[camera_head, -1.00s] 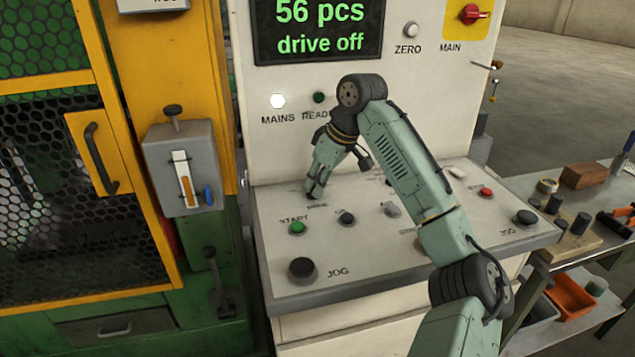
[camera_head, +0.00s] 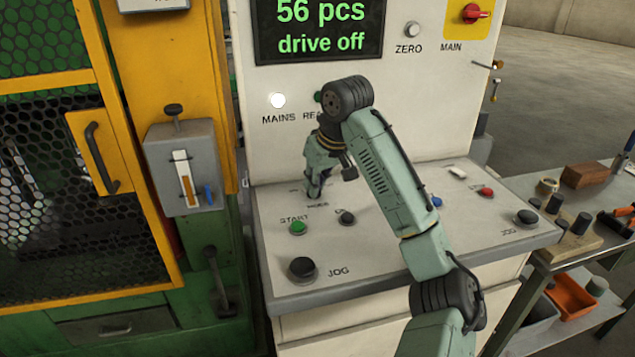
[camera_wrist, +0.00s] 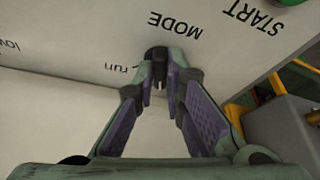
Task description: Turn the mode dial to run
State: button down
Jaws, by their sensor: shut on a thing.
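The mode dial (camera_wrist: 156,52) is a small black knob on the cream control desk (camera_head: 385,250). In the wrist view it sits between my fingertips, beside the printed words "MODE" and "run". The wrist view shows the lettering upside down. My gripper (camera_wrist: 159,72) is closed on the dial, with a finger on each side. In the head view my gripper (camera_head: 314,190) reaches down to the desk behind the green START button (camera_head: 298,228) and hides most of the dial. I cannot tell which mark the dial points at.
The display (camera_head: 318,28) reads "56 pcs" and "drive off". The MAINS lamp (camera_head: 278,101) is white. Black JOG buttons (camera_head: 302,268) and a red button (camera_head: 486,192) stand on the desk. A yellow guard frame is on the left, a tool bench on the right.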

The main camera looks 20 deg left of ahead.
jog(key=m, duration=0.2)
jog(key=m+t+h, duration=0.1)
jog(key=m, duration=0.1)
jog(key=m+h, duration=0.1)
jog(key=m, duration=0.1)
jog(key=shift+s+a+r+m, duration=0.1)
jog(key=shift+s+a+m, duration=0.1)
jog(key=shift+a+m, duration=0.1)
jog(key=m+h, duration=0.1)
jog(key=m, duration=0.3)
jog(key=m+h, duration=0.1)
jog(key=m, duration=0.1)
jog(key=shift+a+t+h, duration=0.25)
jog(key=shift+t+h, duration=0.05)
jog(key=shift+t, duration=0.1)
jog(key=shift+m, duration=0.3)
jog(key=c, duration=1.7)
grip_release()
jog(key=shift+o, duration=0.2)
jog(key=v, duration=1.2)
jog(key=shift+a, duration=0.1)
